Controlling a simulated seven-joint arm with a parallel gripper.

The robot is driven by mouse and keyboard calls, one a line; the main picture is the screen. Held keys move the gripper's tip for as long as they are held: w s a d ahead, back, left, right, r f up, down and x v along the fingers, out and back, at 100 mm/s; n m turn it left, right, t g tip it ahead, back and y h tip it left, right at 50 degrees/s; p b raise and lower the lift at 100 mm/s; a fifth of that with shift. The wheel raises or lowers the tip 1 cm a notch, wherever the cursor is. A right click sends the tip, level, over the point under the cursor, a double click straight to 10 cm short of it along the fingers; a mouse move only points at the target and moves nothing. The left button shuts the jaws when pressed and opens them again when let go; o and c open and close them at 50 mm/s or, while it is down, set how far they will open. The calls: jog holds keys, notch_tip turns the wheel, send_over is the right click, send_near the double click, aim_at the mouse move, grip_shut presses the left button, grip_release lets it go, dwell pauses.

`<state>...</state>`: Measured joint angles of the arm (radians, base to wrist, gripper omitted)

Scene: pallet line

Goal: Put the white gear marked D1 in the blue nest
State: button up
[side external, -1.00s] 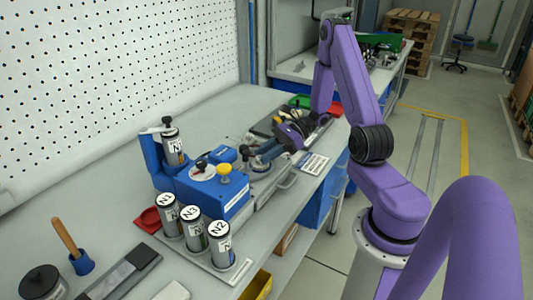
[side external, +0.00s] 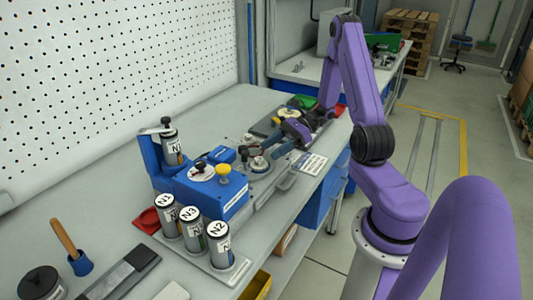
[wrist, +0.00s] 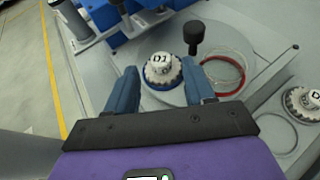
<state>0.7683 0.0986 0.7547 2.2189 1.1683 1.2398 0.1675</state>
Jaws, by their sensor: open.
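The white gear marked D1 (wrist: 162,66) sits on the blue nest (wrist: 165,86), whose blue rim shows around the gear's lower edge in the wrist view. The gear looks level, its label facing up. In the side view the gear (side external: 258,164) is small and pale on the round plate. My gripper (wrist: 159,70) is open, its two blue fingers on either side of the gear with a gap at each side. In the side view my gripper (side external: 273,155) is just to the right of the gear, clear of it. Nothing is held.
A red ring nest (wrist: 224,74) lies right of the gear, with a black knob (wrist: 193,34) near it. Another white gear (wrist: 302,103) stands at the wrist view's right edge. A blue fixture (side external: 213,188) and several labelled cylinders (side external: 221,245) stand left of my gripper.

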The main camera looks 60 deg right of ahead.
jog(key=v, duration=0.8)
jog(key=s+a+r+n+g+h, duration=0.1)
jog(key=s+a+n+g+h, duration=0.1)
jog(key=a+n+g, duration=0.5)
jog(key=s+a+r+n+g+h, duration=0.2)
jog(key=a+n+g, duration=0.2)
jog(key=a+n, duration=0.55)
jog(key=s+a+r+n+t+h, duration=0.1)
jog(key=s+a+n, duration=0.4)
jog(key=n, duration=0.5)
jog(key=s+a+r+n+t+h, duration=0.2)
jog(key=s+a+n+h, duration=0.3)
jog(key=s+n, duration=0.3)
jog(key=shift+s+a+r+n+t+h, duration=0.2)
jog(key=shift+a+n+t+h, duration=0.2)
jog(key=shift+n+t+h, duration=0.5)
jog(key=shift+o, duration=0.4)
